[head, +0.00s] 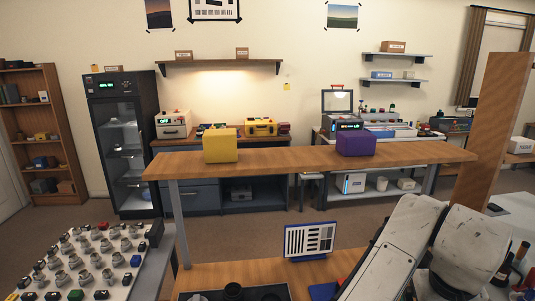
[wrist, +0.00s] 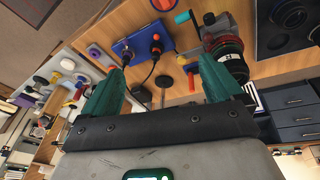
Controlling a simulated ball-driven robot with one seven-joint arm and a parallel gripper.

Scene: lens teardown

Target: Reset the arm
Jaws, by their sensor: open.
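My gripper (wrist: 160,74) shows in the wrist view with its two teal fingers wide apart and nothing held between them. A wooden worktop (wrist: 185,85) lies beyond the fingers, seen at a tilt. A black cylinder with ringed bands, looking like a lens (wrist: 225,45), is close to the right finger; I cannot tell if they touch. A blue plate (wrist: 135,45) with orange and black fittings is beyond the gap. In the head view my white arm rises at the lower right; my gripper is not visible there.
In the head view a raised wooden shelf (head: 300,162) crosses the middle, bearing a yellow box (head: 221,146) and a purple box (head: 357,143). A knob-covered board (head: 85,265) is at lower left. A test-chart panel (head: 310,240) stands on the near worktop. Open floor lies beneath the shelf.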

